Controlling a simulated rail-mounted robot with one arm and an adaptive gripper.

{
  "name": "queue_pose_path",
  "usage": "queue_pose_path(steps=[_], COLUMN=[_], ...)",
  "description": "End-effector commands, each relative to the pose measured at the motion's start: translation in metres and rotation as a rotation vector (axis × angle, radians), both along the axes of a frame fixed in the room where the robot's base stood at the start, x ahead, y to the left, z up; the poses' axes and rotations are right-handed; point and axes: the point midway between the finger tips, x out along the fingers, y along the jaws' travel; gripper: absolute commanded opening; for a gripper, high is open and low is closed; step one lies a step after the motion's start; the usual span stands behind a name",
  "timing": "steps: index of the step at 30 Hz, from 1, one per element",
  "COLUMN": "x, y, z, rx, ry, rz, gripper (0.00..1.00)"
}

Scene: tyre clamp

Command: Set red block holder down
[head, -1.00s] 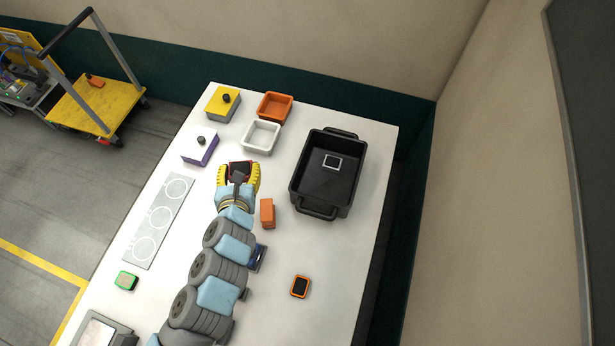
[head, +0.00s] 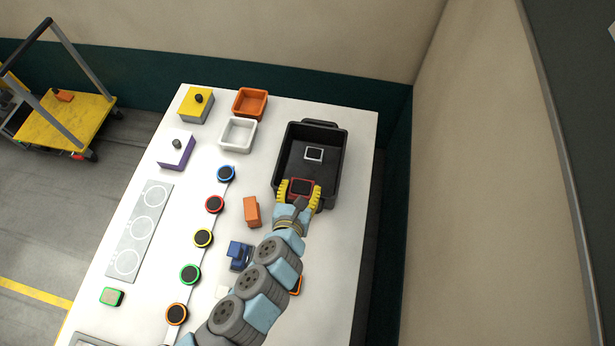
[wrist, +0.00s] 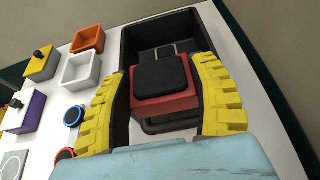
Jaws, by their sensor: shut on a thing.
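My gripper (head: 300,192) has its yellow fingers shut on the red block holder, a red block (head: 301,181) with a black top. In the wrist view the red block holder (wrist: 163,103) sits between the two yellow fingers of my gripper (wrist: 162,95). It is over the near end of the black bin (head: 332,140). I cannot tell how high above the bin it is. The bin also shows behind it in the wrist view (wrist: 140,58).
A small white-edged black square (head: 314,154) lies in the bin. White (head: 238,135) and orange (head: 250,103) trays, yellow (head: 196,105) and purple (head: 176,150) knobbed boxes, an orange block (head: 252,212), a blue object (head: 239,256) and a row of coloured discs (head: 203,238) are on the table.

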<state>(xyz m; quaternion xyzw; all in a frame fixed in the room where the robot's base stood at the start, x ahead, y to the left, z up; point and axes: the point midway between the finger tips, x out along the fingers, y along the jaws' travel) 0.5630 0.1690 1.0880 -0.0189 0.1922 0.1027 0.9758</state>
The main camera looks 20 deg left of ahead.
Motion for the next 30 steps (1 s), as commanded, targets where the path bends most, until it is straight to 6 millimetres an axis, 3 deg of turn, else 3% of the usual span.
queue_pose_path(steps=[14,30], x=[0.049,0.089], y=[0.012,0.023], z=[-0.022,-0.069], rx=[-0.004,-0.003], ry=[0.000,-0.002], rz=[0.002,0.001], gripper=[0.22,0.22])
